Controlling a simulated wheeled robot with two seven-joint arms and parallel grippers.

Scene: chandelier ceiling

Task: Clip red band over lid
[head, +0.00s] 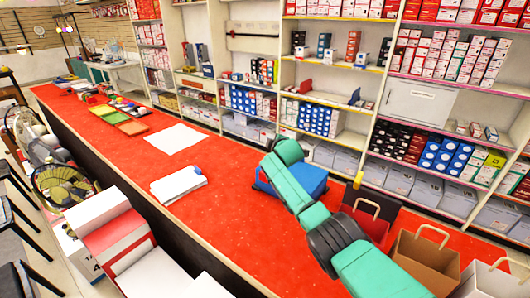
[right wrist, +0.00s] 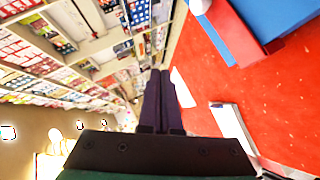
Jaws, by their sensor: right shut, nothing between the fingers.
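A blue box-like thing (head: 308,178) sits on the red counter in the head view, partly hidden behind my right arm. In the right wrist view, a blue thing (right wrist: 282,14) is at the top right, with a red part (right wrist: 236,14) along it and more blue at its left; the frame edge cuts it off. I cannot tell whether the red part is the band or how it sits on a lid. My right gripper (right wrist: 160,74) is shut and empty, apart from the blue thing. In the head view its fingers cannot be made out. My left gripper is not in view.
The long red counter (head: 240,228) holds white papers (head: 175,138), a paper stack (head: 179,186) and coloured trays (head: 131,127). Paper bags (head: 425,262) stand at the lower right. Stocked shelves (head: 330,78) line the back. The counter's middle is largely clear.

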